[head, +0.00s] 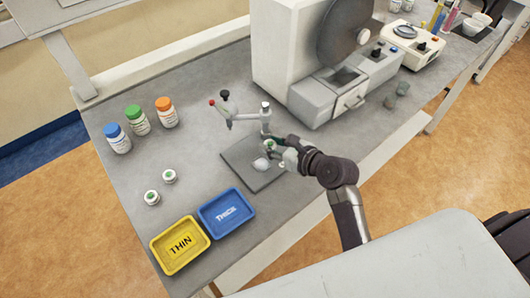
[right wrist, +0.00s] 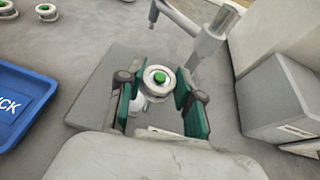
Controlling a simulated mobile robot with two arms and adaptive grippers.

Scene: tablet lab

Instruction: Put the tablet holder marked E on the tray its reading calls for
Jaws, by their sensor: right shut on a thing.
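My right gripper (head: 276,150) is shut on a round white tablet holder (right wrist: 157,80) with a green centre. It holds it above the dark square base plate (head: 240,157) of a stand with a post. No letter on the holder is legible. Two similar holders, one (head: 152,197) and another (head: 169,176), stand on the bench near the trays; their marks are also too small to read. The yellow tray (head: 157,250) reads THIN. The blue tray (head: 209,233) beside it reads THICK and shows in part in the right wrist view (right wrist: 37,118). My left gripper is not in view.
The stand's post (head: 265,117) and its side arm rise close behind the gripper. A large grey-white machine (head: 283,60) stands behind and right of it. Blue-, green- and orange-capped bottles (head: 139,121) stand at the left. Bench between plate and holders is clear.

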